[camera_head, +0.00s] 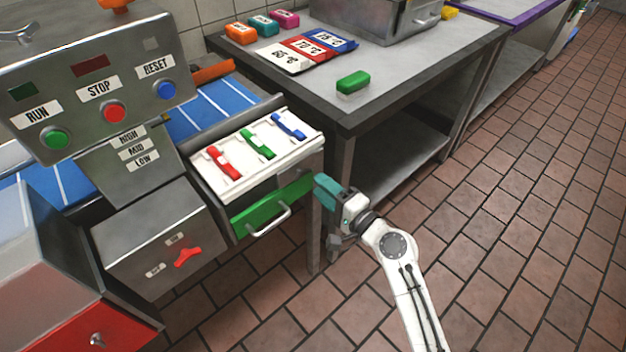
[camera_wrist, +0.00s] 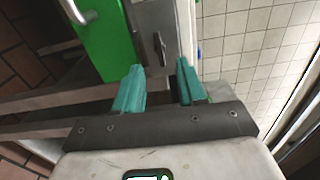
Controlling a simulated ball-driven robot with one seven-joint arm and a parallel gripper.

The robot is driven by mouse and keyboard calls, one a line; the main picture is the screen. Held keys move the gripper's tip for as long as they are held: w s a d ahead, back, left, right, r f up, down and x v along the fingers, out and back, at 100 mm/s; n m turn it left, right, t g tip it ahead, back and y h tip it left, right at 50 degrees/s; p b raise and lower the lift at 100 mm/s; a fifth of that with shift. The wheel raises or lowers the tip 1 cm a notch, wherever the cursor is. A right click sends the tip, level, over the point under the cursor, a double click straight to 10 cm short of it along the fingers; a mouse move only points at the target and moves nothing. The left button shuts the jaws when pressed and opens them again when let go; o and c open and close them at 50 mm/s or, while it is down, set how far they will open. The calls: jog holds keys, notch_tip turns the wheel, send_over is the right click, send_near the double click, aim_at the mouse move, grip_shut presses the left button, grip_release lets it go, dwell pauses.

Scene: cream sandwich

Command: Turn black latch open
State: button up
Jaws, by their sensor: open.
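My gripper (camera_head: 327,190) is beside the right end of the green drawer front (camera_head: 272,207) in the head view. Its teal fingers are apart and empty in the wrist view (camera_wrist: 158,68). In the wrist view a small dark grey lever-like piece (camera_wrist: 160,48) sits on the metal side panel (camera_wrist: 155,18), just beyond the gap between the fingertips. It may be the black latch, but its colour is not clear. The green front shows on the left in the wrist view (camera_wrist: 108,45). In the head view I cannot make out a black latch; the drawer's right side is mostly hidden.
The drawer has a silver handle (camera_head: 268,220) and a white tray (camera_head: 203,166) with red, green and blue pieces. A grey-topped table (camera_head: 405,68) stands behind my gripper. A control panel (camera_head: 80,90) and a red switch (camera_head: 187,257) are left. Tiled floor is open at right.

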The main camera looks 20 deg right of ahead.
jog(key=v, duration=0.6)
jog(key=shift+b, duration=0.3)
jog(key=s+a+f+n+g+p, duration=0.2)
jog(key=s+f+n+g, duration=0.1)
jog(key=s+n+g, duration=0.15)
jog(key=s+a+f+n+g+p, duration=0.1)
jog(key=s+a+f+n+g, duration=0.1)
jog(key=s+n+g, duration=0.3)
jog(key=s+d+n+g+h+p, duration=0.1)
jog(key=s+d+n+g+h, duration=0.1)
jog(key=s, duration=0.7)
jog(key=s+d+n+g+h+p, duration=0.1)
jog(key=s+d+n+g+h, duration=0.1)
jog(key=s, duration=0.7)
jog(key=d+g+h, duration=0.1)
jog(key=d+g, duration=0.1)
jog(key=d, duration=0.1)
jog(key=shift+d+n+g+h+p, duration=0.35)
jog(key=shift+h+p, duration=0.05)
jog(key=shift+s+r, duration=0.1)
jog(key=shift+s, duration=0.05)
